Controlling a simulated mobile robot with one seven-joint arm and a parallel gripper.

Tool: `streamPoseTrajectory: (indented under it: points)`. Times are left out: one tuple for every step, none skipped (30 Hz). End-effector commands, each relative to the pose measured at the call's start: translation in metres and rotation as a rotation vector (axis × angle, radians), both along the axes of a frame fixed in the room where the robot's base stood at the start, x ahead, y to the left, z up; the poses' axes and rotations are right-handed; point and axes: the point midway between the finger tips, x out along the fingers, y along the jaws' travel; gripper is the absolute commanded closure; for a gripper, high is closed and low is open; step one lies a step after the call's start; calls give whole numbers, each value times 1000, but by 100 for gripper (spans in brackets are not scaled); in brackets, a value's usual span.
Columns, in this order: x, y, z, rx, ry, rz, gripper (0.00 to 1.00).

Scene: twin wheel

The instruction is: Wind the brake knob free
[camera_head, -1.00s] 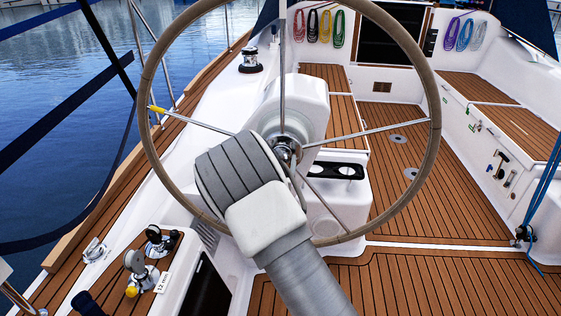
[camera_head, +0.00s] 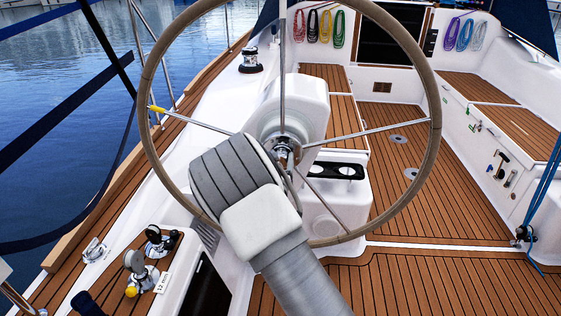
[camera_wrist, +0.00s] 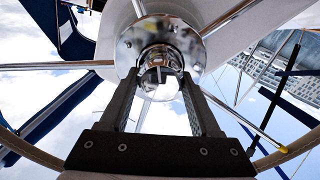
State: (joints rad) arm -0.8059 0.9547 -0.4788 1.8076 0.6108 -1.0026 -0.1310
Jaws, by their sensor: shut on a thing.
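The steering wheel (camera_head: 433,118) stands upright with a tan rim and thin metal spokes. Its polished hub (camera_wrist: 190,38) fills the upper middle of the wrist view. The chrome brake knob (camera_wrist: 161,57) sits at the hub's centre. My gripper (camera_wrist: 160,77) has its two dark fingers on either side of the knob and is shut on it. In the head view my wrist reaches in at the hub (camera_head: 283,150) from the lower left and hides my fingers and most of the knob.
Spokes run close around my wrist, one with a yellow mark (camera_head: 155,109) near the rim. The white pedestal (camera_head: 300,105) stands behind the wheel. The teak cockpit floor (camera_head: 430,205) to the right is clear.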

Motion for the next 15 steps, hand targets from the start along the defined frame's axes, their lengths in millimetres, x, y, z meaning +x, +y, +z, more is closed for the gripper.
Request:
streamPoseTrajectory:
  points:
    - [0, 0, -1, -44, 2, 0, 92]
    - [0, 0, -1, -72, 3, 0, 92]
    - [0, 0, -1, -110, 5, 0, 92]
    - [0, 1, -1, -139, 6, 0, 92]
    - [0, 1, -1, -168, 7, 1, 92]
    - [0, 1, -1, -206, 8, 1, 92]
    - [0, 2, -1, -235, 9, 2, 92]
    - [0, 2, -1, -264, 10, 1, 92]
    - [0, 1, -1, -303, 11, 1, 92]
    - [0, 1, -1, -331, 12, 1, 92]
    - [0, 2, -1, -359, 12, 1, 92]
    - [0, 2, -1, -397, 14, 2, 92]
    - [0, 2, -1, -426, 15, 2, 92]
    - [0, 2, -1, -455, 16, 2, 92]
    - [0, 2, -1, -493, 17, 2, 92]
